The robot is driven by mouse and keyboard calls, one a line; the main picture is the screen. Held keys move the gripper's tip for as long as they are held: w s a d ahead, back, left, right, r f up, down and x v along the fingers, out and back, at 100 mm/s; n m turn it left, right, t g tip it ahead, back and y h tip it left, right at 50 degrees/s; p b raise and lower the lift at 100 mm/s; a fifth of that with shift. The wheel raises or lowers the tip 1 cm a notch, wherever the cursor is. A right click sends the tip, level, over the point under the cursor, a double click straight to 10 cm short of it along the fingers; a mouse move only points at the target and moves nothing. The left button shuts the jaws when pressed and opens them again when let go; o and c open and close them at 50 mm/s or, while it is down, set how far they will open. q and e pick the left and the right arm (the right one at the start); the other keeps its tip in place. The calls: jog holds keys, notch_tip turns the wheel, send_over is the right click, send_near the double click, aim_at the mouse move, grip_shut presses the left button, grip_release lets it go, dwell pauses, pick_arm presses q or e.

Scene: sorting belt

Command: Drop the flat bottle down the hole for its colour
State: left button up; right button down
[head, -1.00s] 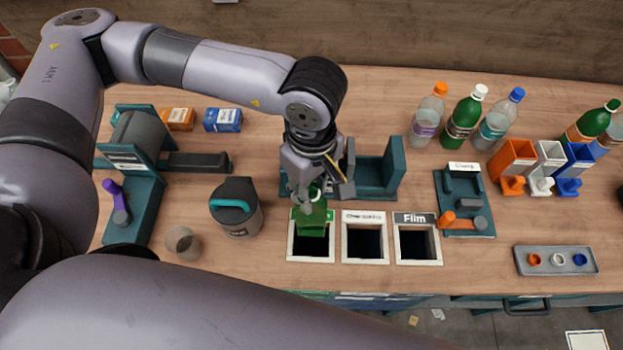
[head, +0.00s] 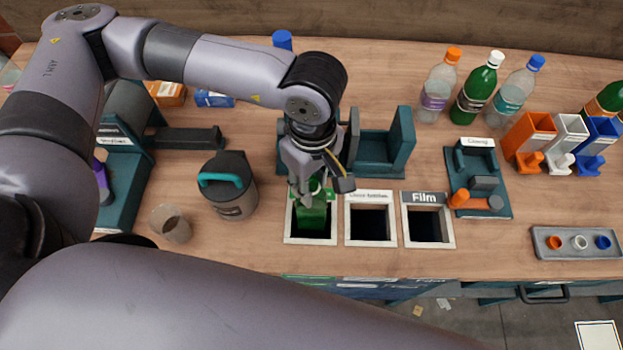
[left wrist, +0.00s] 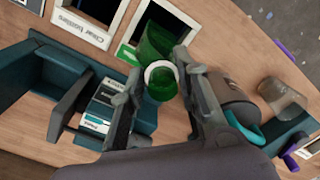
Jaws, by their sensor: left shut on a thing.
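The flat green bottle (head: 311,217) hangs upright at the left hole (head: 290,238), the one with a green label, and its lower part appears to be inside the white frame. My left gripper (head: 312,190) is above it, shut on its top. In the left wrist view my left gripper (left wrist: 160,95) has its fingers on either side of the bottle's pale neck ring, and the green body (left wrist: 158,42) reaches toward the hole. The clear-bottle hole (head: 370,240) and the Film hole (head: 428,242) are to the right. My right gripper does not show.
A teal press-like fixture (head: 400,145) stands behind the holes. A grey jug (head: 228,190) and a small cup (head: 171,224) are on the left. Upright bottles (head: 474,90), coloured bins (head: 531,133) and a tray of caps (head: 578,257) are on the right.

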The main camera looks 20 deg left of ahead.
pick_arm(q)
jog(key=o, duration=1.2)
jog(key=shift+c, duration=0.2)
jog(key=shift+r, duration=0.1)
notch_tip(320, 180, up, 12)
jog(key=shift+w, duration=0.15)
dwell(0.4)
